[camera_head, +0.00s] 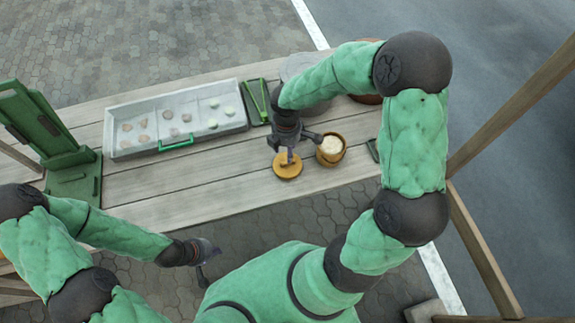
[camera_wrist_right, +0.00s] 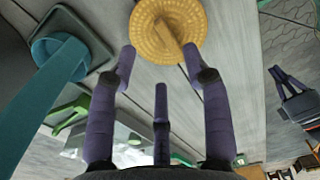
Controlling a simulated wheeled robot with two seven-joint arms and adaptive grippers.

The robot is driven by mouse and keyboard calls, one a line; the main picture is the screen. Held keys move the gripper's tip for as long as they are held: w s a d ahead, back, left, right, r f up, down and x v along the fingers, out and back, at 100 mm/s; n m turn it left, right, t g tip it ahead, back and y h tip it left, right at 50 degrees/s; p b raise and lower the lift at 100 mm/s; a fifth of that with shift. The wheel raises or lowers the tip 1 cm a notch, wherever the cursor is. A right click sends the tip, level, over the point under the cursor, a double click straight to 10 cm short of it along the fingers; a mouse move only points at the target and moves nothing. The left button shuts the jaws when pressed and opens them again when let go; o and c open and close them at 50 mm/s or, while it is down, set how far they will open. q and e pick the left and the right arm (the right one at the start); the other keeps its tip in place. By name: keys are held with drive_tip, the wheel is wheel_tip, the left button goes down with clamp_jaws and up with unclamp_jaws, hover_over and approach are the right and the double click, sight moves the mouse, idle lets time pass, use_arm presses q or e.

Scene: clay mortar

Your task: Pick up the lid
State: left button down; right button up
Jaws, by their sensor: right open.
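The lid (camera_head: 287,167) is a round yellow-tan disc lying on the wooden table near its front edge. In the right wrist view the lid (camera_wrist_right: 167,27) shows a woven-looking surface and a bar-shaped handle across its middle. My right gripper (camera_head: 288,152) is just above the lid, pointing down. Its fingers (camera_wrist_right: 160,70) are spread and empty, and the lid shows beyond their tips. A round brown pot (camera_head: 331,149) with pale contents stands just right of the lid. My left gripper (camera_head: 207,251) hangs in front of the table, away from the lid; its finger state is unclear.
A white tray (camera_head: 120,112) with several small round pieces and a green handle lies left of the lid. A green tool (camera_head: 257,100) lies beside it. A green stand (camera_head: 45,140) is at the far left. My right arm hides part of the table's right end.

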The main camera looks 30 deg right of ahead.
sight(287, 165)
drive_tip(key=shift+s+f+b, duration=0.2)
drive_tip(key=shift+f+b, duration=0.1)
drive_tip(key=shift+f, duration=0.25)
wheel_tip(287, 165, down, 4)
drive_tip(key=shift+s+a+f+b, duration=0.1)
drive_tip(key=shift+s+b, duration=0.05)
drive_tip(key=shift+b, duration=0.85)
clamp_jaws()
